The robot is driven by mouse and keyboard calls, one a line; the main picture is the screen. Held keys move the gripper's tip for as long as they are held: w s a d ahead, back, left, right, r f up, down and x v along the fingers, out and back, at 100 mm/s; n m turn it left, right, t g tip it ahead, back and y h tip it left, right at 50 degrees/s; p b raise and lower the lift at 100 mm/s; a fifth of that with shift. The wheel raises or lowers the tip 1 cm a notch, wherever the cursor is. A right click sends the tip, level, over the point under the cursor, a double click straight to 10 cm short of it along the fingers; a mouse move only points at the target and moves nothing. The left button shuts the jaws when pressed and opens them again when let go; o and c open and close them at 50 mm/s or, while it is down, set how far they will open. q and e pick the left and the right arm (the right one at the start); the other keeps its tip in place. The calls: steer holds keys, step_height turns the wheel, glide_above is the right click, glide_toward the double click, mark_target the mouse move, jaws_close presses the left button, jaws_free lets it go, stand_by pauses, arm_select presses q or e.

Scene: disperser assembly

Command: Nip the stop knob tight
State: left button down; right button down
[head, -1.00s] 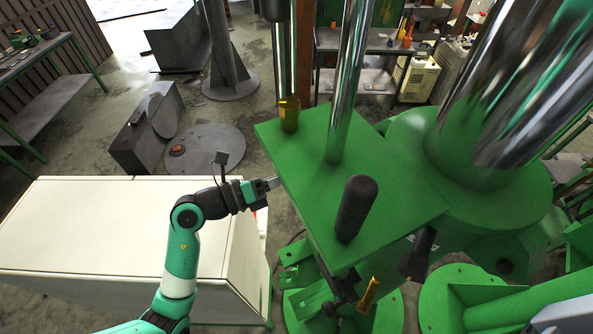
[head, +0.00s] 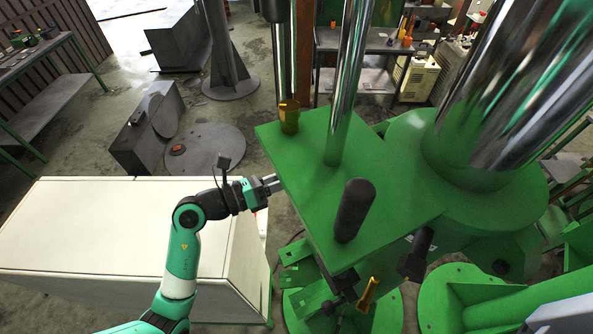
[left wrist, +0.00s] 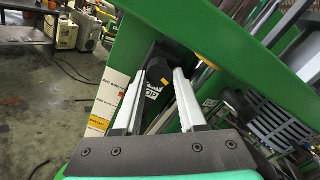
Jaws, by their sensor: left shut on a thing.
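In the head view my left gripper (head: 276,182) reaches the left edge of the green plate (head: 300,150); the knob itself is hidden there. My right gripper is in neither view.
A dark rounded handle (head: 355,208) and a steel rod (head: 346,80) rise from the plate. A white cabinet (head: 120,220) lies below my left arm. A thick steel column (head: 510,90) stands at the right.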

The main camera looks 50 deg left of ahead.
arm_select(q)
steer(key=m, duration=0.3)
steer(key=shift+m, duration=0.3)
steer(key=shift+a+r+m, duration=0.1)
steer(key=shift+m, duration=1.6)
steer(key=shift+c, duration=2.3)
jaws_free()
